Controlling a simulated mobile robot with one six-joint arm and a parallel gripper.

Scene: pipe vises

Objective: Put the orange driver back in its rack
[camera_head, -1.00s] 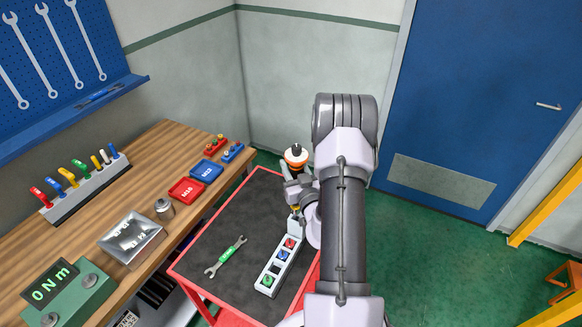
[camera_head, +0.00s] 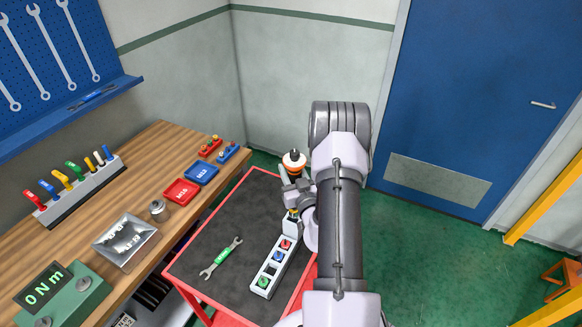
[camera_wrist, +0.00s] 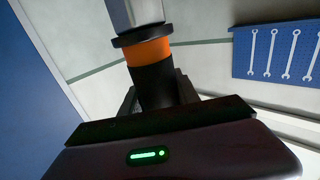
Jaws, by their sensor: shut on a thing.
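The orange driver (camera_head: 293,159), with an orange band between dark parts and a pale top, stands roughly upright above the cart's far end. My gripper (camera_head: 297,187) is shut on it. In the wrist view the orange driver (camera_wrist: 150,52) rises from between the jaws, with its dark lower part at the fingers. My arm hides part of the rack's far end and the driver's lower end is unclear.
The cart's dark top (camera_head: 222,238) has a red rim and holds a green-handled wrench (camera_head: 221,257). The wooden bench (camera_head: 110,212) at left carries a rack of coloured tools (camera_head: 75,189), red and blue trays, and a green display box (camera_head: 62,295). A blue door (camera_head: 485,110) stands behind.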

